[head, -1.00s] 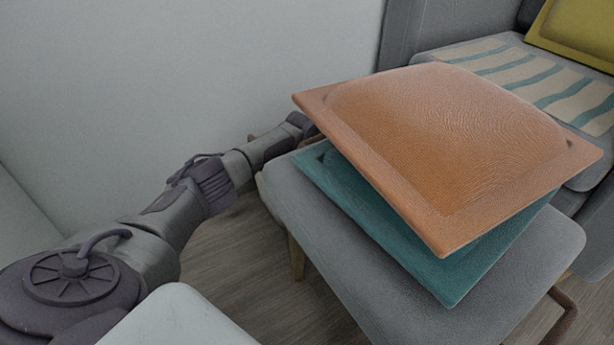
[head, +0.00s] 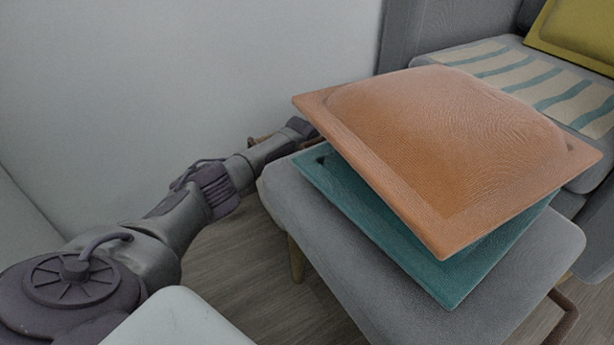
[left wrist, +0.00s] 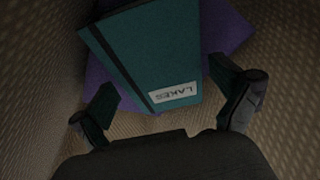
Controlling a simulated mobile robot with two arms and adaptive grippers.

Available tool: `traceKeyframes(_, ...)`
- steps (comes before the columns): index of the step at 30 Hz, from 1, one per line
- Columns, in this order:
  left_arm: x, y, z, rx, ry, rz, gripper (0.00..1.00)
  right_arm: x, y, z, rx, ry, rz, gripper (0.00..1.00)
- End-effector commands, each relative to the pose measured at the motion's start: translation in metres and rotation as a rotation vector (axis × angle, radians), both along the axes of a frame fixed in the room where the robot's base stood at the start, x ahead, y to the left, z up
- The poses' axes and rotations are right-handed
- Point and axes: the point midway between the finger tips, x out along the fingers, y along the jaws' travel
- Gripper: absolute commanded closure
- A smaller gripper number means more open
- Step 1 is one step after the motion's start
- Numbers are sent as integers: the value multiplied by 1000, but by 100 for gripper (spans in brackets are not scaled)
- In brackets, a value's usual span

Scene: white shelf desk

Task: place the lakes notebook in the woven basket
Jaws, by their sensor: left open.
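The lakes notebook (left wrist: 150,55) is dark teal with a black strap and a white label reading LAKES, upside down in the left wrist view. It lies over a purple item (left wrist: 238,30). Woven tan surfaces of the basket (left wrist: 40,110) show to the left of and below the notebook, so it appears to be inside. My left gripper (left wrist: 162,90) is open, one finger on each side of the notebook's near end, with gaps between. In the head view my left arm reaches behind the cushions and its gripper is hidden. My right gripper is out of view.
An orange cushion (head: 450,140) rests on a teal cushion (head: 455,280) on a grey seat (head: 350,255), close to my left forearm. A plain wall (head: 190,90) stands behind the arm. A striped cushion (head: 550,90) and a yellow cushion (head: 580,35) lie at the back right.

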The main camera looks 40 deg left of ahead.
Motion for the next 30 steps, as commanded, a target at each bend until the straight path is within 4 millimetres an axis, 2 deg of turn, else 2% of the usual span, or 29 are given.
traceKeyframes(4,1,2,15,3,-4,-2,0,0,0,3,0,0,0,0)
traceKeyframes(12,-14,-5,69,0,0,-1,0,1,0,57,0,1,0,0)
traceKeyframes(18,-25,-10,104,0,0,-1,0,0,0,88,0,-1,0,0)
traceKeyframes(24,-32,-12,123,1,0,0,0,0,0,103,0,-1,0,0)
traceKeyframes(30,-33,-13,126,0,0,0,0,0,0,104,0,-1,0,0)
